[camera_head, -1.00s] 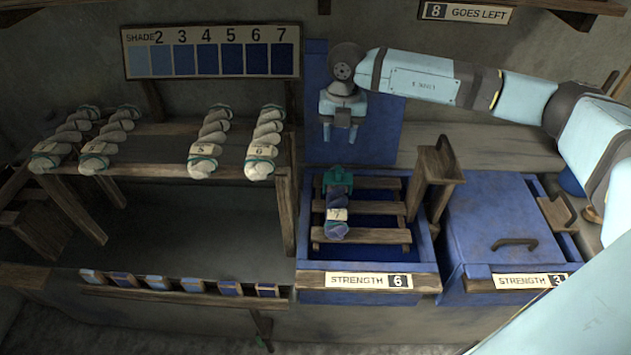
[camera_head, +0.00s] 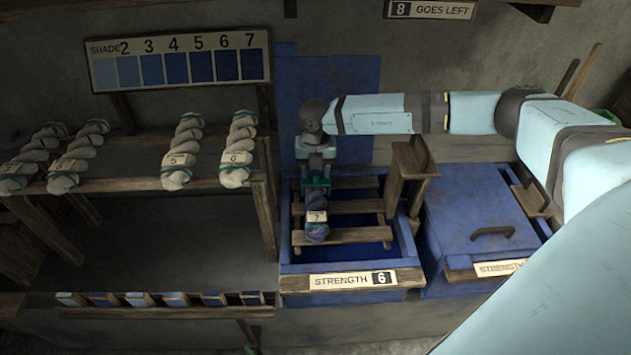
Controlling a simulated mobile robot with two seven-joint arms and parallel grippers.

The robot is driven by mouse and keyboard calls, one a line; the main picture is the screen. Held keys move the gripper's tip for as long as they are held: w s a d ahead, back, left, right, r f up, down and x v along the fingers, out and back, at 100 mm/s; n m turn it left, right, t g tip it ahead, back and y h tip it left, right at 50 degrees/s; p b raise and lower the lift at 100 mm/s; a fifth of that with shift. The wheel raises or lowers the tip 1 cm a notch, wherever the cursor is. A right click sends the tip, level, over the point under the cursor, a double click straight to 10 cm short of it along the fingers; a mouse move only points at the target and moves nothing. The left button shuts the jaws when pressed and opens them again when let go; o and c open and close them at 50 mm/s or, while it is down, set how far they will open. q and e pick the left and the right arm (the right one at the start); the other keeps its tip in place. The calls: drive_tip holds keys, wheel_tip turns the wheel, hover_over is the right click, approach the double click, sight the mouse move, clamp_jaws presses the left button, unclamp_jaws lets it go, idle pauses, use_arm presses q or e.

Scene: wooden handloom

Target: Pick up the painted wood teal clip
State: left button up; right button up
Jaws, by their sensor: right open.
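The teal clip (camera_head: 317,184) sits at the back end of a dark blue yarn skein (camera_head: 316,214) tagged 7. The skein lies on the wooden slats (camera_head: 352,207) over the blue vat labelled Strength 6. My right gripper (camera_head: 316,176) is open and points down right at the clip; its fingers partly cover the clip. I cannot tell whether the fingers touch it. My left gripper is not in view.
A wooden post (camera_head: 407,183) stands on the vat just right of the slats. A second vat with a closed blue lid (camera_head: 478,222) is further right. A rack (camera_head: 130,187) with several pale skeins is at left, under a shade chart (camera_head: 180,58).

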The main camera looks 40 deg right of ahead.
drive_tip(key=shift+f, duration=0.5)
clamp_jaws()
drive_tip(key=shift+r, duration=0.15)
